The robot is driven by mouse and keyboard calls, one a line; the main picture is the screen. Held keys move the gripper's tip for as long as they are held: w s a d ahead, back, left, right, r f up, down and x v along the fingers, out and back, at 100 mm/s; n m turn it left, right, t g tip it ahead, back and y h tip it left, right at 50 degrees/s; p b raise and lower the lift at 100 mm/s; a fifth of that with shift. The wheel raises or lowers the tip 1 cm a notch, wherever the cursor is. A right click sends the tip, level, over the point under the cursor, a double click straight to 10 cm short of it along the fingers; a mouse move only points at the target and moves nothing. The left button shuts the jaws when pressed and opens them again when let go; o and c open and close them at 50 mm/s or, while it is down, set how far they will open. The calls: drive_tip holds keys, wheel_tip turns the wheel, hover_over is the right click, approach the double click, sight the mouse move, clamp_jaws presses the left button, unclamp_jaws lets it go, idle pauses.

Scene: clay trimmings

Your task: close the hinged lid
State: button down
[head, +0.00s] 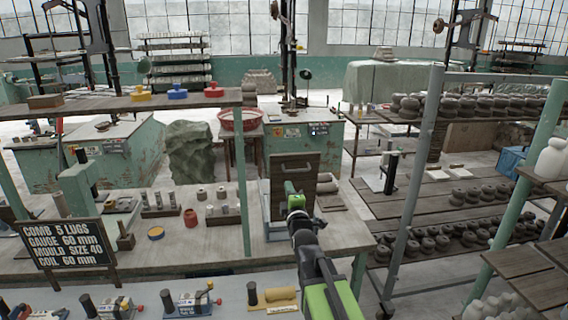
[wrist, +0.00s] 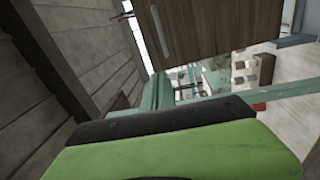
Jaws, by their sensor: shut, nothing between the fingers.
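The hinged lid (head: 309,165) is a dark brown wooden panel with a pale bar handle near its top edge. It stands raised, about upright, at the right end of the workbench in the head view. It shows at the top of the wrist view (wrist: 215,28), tilted, with its handle on the left. A box (head: 267,212) under the lid is partly hidden by the lid and my arm. My gripper (head: 290,187), green and black, is shut and empty in front of the lid's lower part. I cannot tell whether it touches the lid.
The workbench (head: 200,244) holds small pots, weights and a red jar (head: 190,218) to the left. A black sign (head: 65,244) stands at front left. A grey rack post (head: 415,180) and shelves of dark clay pieces stand to the right.

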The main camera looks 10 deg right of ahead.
sight(283, 157)
drive_tip(key=shift+t, duration=0.3)
drive_tip(key=w+r, duration=0.1)
drive_tip(key=w, duration=0.3)
drive_tip(key=w+r+p, duration=0.1)
drive_tip(key=w, duration=0.4)
drive_tip(key=w+r+p, duration=0.1)
drive_tip(key=w, duration=0.3)
drive_tip(key=shift+w+d+r, duration=0.1)
drive_tip(key=shift+w+r, duration=0.25)
drive_tip(key=shift+w, duration=0.05)
